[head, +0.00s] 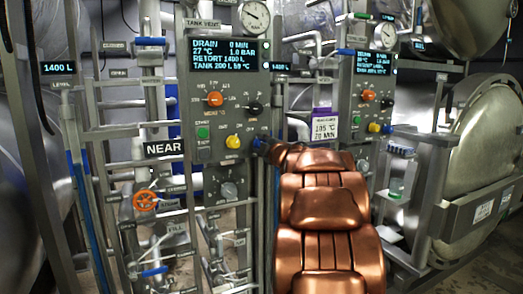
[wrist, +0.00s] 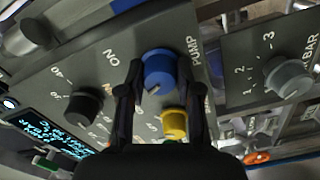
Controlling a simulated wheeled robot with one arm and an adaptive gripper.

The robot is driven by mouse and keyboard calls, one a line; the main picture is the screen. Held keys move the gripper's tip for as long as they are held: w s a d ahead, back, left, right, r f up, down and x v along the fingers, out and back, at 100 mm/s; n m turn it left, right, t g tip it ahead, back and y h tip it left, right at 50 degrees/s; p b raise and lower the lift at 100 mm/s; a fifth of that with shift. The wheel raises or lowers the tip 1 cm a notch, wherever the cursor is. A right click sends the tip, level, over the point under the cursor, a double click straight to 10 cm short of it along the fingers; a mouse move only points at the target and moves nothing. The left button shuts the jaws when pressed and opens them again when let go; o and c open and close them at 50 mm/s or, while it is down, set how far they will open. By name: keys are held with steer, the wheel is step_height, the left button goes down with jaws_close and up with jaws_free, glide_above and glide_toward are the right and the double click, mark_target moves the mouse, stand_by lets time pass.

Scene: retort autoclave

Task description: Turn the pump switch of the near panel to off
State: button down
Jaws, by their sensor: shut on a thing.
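The near panel (head: 228,122) stands left of centre in the head view, with the NEAR sign (head: 164,148) at its lower left. In the wrist view its pump switch is a blue knob (wrist: 158,66) beside the word PUMP, with ON printed on the other side. A pale mark shows on the knob's lower edge; which setting it marks I cannot tell. My gripper (wrist: 160,72) is shut on the blue knob, one dark finger on each side. In the head view my gripper (head: 263,146) is at the panel's lower right corner, and my arm partly hides it.
A yellow knob (wrist: 174,123) sits close to my fingers, and a black knob (wrist: 84,106) is farther left. A grey knob (wrist: 288,77) with a bar scale is at the right. A second, similar panel (head: 350,98) stands beyond my arm, near a large round door (head: 482,135).

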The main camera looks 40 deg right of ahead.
steer(key=shift+n, duration=0.6)
steer(key=c, duration=0.8)
jaws_free()
steer(key=v, duration=1.2)
